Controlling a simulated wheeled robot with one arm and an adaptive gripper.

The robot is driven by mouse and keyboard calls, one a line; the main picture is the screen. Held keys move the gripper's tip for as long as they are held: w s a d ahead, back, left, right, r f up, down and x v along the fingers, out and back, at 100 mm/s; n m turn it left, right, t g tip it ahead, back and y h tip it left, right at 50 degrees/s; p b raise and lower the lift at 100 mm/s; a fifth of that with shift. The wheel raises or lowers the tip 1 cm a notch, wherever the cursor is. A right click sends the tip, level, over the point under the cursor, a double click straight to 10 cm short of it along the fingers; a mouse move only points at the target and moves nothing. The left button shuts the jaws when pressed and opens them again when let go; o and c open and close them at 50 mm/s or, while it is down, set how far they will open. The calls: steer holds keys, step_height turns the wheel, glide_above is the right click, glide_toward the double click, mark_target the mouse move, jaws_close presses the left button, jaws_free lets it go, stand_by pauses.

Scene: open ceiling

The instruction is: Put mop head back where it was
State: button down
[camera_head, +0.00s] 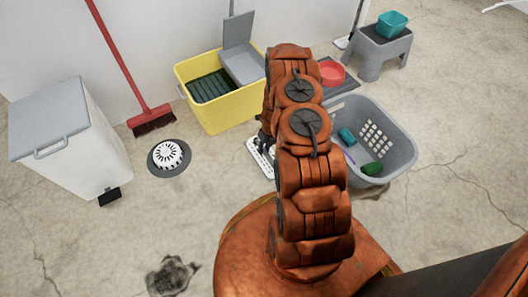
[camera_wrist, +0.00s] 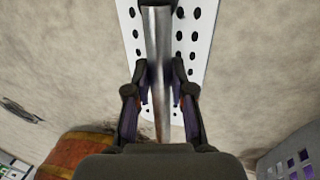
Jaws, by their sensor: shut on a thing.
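The mop head appears to be a white perforated plate (camera_wrist: 190,35) with a metal tube (camera_wrist: 157,40) running along its middle. My gripper (camera_wrist: 160,98) has its two fingers on either side of the tube and is shut on it. In the head view, part of the plate (camera_head: 257,158) shows left of my arm, close to the floor; my arm hides the rest. I cannot tell whether it touches the floor. The gripper is mostly hidden behind my arm in the head view.
A yellow bucket (camera_head: 216,119) stands behind the plate, and a grey basket (camera_head: 398,150) with small items stands at right. A round floor drain (camera_head: 169,157), a red broom (camera_head: 121,60) and a white bin (camera_head: 85,150) are at left. A grey stool (camera_head: 376,55) stands at back right.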

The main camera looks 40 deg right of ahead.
steer(key=shift+x, duration=0.8)
steer(key=shift+d+r, duration=0.1)
steer(key=c, duration=1)
jaws_free()
